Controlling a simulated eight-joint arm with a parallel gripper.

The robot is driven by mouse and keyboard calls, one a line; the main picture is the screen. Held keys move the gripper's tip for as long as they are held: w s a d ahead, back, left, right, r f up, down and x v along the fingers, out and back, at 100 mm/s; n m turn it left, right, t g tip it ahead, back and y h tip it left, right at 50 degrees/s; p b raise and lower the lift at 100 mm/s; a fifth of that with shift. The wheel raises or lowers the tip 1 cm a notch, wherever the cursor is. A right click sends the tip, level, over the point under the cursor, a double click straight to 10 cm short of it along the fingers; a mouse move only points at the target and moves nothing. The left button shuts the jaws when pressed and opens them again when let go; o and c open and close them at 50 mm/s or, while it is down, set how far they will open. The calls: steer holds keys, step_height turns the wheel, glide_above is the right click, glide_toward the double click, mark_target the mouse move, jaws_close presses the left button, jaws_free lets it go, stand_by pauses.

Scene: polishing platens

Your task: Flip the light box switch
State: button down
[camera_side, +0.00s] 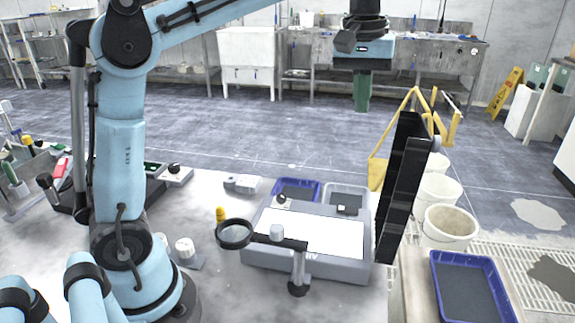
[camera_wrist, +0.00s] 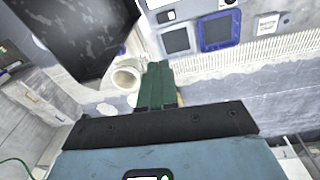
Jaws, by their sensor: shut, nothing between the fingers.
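The light box (camera_side: 252,254) is a grey case with a bright white panel (camera_side: 322,236), lying on the work table in the side view. A small fixture with a dark knob (camera_side: 283,203) shows near its back left edge, and a dark block (camera_side: 346,210) near its back right. I cannot tell which part is the switch. My gripper (camera_side: 361,106) hangs high above and behind the box, apart from it, with green fingers pointing down. The fingers are together and empty, and also show in the wrist view (camera_wrist: 156,75).
A tall black panel (camera_side: 404,185) stands at the box's right and fills the wrist view's upper left. A magnifier arm (camera_side: 262,237) reaches over the box's front. White buckets (camera_side: 447,227) and a yellow stand (camera_side: 379,172) are at right.

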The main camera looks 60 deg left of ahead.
mark_target(353, 209)
steer(key=shift+w+r+n+g, duration=0.4)
steer(key=shift+w+n+g, duration=0.2)
steer(key=shift+w+n, duration=0.15)
steer(key=shift+f, duration=0.15)
step_height(353, 209, down, 24)
steer(key=shift+w+d+r, duration=0.1)
stand_by(0.7)
stand_by(0.5)
steer(key=shift+f, duration=0.2)
steer(key=shift+s+a+r, duration=0.25)
steer(key=shift+s+a, duration=0.25)
steer(key=shift+s, duration=0.05)
